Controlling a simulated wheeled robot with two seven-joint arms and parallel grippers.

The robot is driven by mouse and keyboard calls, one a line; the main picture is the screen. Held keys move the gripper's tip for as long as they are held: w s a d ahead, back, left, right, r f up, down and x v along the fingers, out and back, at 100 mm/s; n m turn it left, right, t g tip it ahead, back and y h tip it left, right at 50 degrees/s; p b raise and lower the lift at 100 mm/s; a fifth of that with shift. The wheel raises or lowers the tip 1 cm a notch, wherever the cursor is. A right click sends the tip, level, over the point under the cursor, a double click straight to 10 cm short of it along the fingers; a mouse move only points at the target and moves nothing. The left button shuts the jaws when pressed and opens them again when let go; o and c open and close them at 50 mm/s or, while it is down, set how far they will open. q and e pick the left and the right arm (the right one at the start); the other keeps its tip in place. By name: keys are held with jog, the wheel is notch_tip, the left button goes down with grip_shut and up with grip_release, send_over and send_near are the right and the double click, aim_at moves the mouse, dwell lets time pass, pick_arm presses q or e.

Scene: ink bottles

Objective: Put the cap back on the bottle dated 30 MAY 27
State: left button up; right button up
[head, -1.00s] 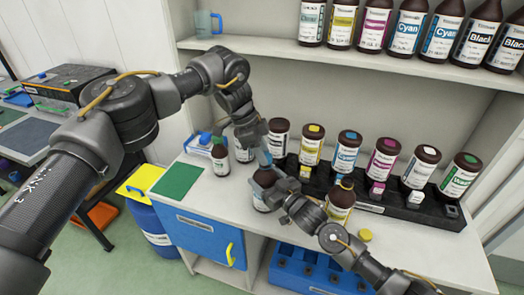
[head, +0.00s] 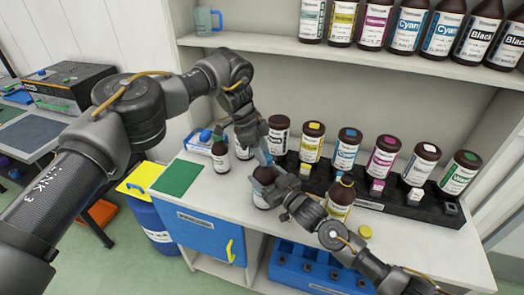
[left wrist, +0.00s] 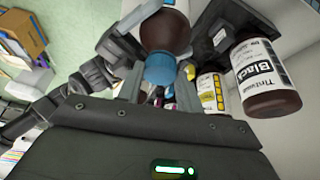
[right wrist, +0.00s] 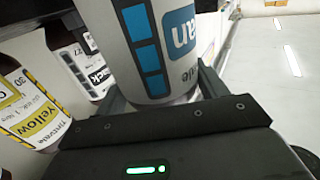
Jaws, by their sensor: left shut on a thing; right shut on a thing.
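My left gripper (left wrist: 160,88) is shut on a blue cap (left wrist: 160,70), which lines up with the top of a brown bottle (left wrist: 165,32). I cannot tell whether the cap is seated. In the head view this bottle (head: 261,200) stands at the counter's front, left gripper (head: 264,152) above it. My right gripper (right wrist: 155,98) is shut on the bottle, whose white label (right wrist: 150,45) reads Cyan with blue squares. It comes from the right in the head view (head: 275,187). The bottle's date is not readable.
A yellow-label bottle (head: 339,200) stands just right of my right gripper, a loose yellow cap (head: 365,231) near it. A black rack (head: 390,198) with several capped bottles is behind. A green mat (head: 178,177) lies clear.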

pick_arm(q)
jog(key=shift+o, duration=0.2)
jog(key=shift+s+f+m+g, duration=0.15)
jog(key=shift+f+m+g, duration=0.15)
jog(key=shift+f+m, duration=0.15)
jog(key=m, duration=0.2)
jog(key=w+m, duration=0.1)
jog(key=shift+d+r+m+g+y, duration=0.25)
jog(key=shift+d+r+g+y, duration=0.05)
jog(key=shift+d+r+y, duration=0.1)
jog(key=shift+c, duration=0.2)
jog(key=shift+s+a+r+m+g, duration=0.15)
jog(key=shift+a+m+g, duration=0.1)
jog(key=shift+m+g, duration=0.25)
jog(key=o, duration=1)
jog(key=shift+c, duration=0.2)
jog(key=shift+r, duration=2.25)
jog(key=shift+r, duration=0.1)
jog(key=shift+c, duration=0.2)
